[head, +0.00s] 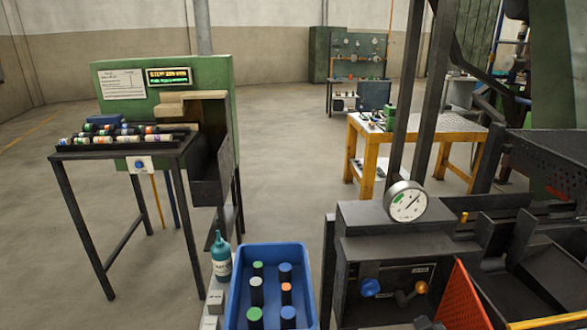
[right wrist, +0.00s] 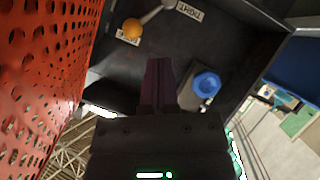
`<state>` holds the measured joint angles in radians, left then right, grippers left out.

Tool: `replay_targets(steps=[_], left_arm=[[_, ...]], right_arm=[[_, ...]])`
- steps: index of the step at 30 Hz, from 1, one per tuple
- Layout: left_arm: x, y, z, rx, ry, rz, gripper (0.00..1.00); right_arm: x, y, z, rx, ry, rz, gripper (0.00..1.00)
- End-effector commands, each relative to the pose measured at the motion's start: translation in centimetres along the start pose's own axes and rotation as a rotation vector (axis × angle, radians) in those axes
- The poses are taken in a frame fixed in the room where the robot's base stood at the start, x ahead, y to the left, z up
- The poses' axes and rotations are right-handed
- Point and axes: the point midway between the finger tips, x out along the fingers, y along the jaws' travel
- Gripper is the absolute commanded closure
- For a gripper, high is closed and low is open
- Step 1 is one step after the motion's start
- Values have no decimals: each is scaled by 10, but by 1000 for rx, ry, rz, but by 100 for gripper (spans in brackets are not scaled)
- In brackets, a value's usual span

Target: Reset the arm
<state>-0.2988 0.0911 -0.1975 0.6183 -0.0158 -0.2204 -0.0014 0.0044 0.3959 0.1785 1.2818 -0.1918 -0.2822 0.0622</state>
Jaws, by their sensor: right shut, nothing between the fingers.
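My right gripper (right wrist: 163,82) shows in the right wrist view with its two dark fingers together and nothing between them. It points toward the dark furnace panel, with the blue knob (right wrist: 207,83) just right of the fingertips and the orange ball (right wrist: 132,28) of a lever above and to the left. In the head view only a small part of the right gripper (head: 430,323) shows at the bottom edge, below the panel. I cannot tell whether the fingers touch the panel. My left gripper is not in view.
A red perforated guard (right wrist: 35,75) stands close on the left in the right wrist view; it also shows in the head view (head: 462,300). A pressure gauge (head: 405,201) tops the furnace. A blue bin (head: 240,300) of capped cylinders and a teal bottle (head: 221,262) stand left.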

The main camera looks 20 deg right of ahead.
Motion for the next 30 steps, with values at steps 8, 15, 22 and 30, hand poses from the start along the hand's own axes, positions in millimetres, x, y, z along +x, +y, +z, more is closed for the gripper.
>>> replay_targets(steps=[8, 15, 22, 30], left_arm=[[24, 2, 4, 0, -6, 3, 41], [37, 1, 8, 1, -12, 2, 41], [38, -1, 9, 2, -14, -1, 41], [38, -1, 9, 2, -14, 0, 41]], right_arm=[[-78, -174, 210, -20, -448, -352, 100], [-212, -262, 333, -63, -777, -590, 100], [-254, -277, 356, -79, -857, -648, 100], [-252, -276, 355, -78, -855, -646, 100]])
